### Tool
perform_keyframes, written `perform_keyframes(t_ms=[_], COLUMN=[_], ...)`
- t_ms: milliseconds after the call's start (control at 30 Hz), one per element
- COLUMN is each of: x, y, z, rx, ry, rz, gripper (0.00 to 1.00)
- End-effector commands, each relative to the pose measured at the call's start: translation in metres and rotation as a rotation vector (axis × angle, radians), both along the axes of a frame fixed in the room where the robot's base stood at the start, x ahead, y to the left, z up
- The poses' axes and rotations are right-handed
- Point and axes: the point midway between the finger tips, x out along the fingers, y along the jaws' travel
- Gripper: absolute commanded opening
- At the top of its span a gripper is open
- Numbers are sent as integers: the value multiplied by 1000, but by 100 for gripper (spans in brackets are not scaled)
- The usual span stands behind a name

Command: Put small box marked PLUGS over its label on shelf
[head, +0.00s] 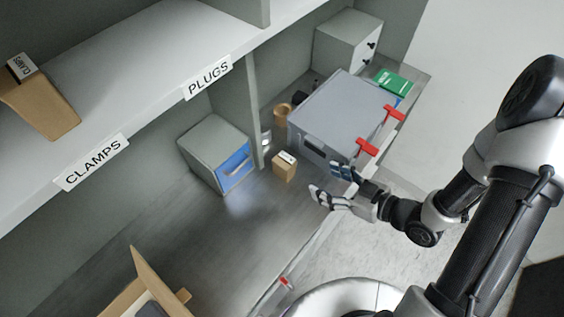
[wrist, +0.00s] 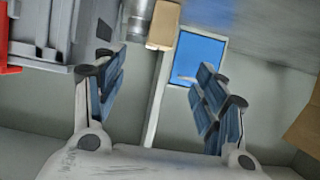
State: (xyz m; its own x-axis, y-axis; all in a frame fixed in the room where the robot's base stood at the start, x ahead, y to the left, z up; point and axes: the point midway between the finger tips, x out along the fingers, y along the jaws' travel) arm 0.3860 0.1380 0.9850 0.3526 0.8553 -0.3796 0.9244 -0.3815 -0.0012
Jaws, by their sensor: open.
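A small tan box (head: 285,167) with a white label on top stands on the lower surface, left of the grey case; its lettering is too small to read. A small tan box (wrist: 163,25) also shows at the top of the wrist view, beyond my fingers. The PLUGS label (head: 208,77) is on the front edge of the upper shelf (head: 150,55), and the shelf above it is bare. My gripper (head: 326,182) is open and empty, to the right of the small box and apart from it. Both open fingers show in the wrist view (wrist: 158,75).
A grey case (head: 340,112) with red latches stands close right of the box. A cabinet with a blue drawer (head: 236,166) stands left, beside an upright divider (head: 255,110). A CLAMPS box (head: 38,100) sits on the shelf above the CLAMPS label (head: 92,162). An open carton (head: 150,265) is at lower left.

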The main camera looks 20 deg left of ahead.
Motion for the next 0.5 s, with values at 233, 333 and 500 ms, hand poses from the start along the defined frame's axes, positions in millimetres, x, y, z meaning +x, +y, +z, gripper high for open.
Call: perform_keyframes(t_ms=[233, 333, 500], x=[17, 26, 35], y=[48, 66, 88], z=[-23, -31, -40], rx=[-2, -3, -3], ry=[-1, -1, 0], rz=[8, 6, 4], gripper=[65, 65, 65])
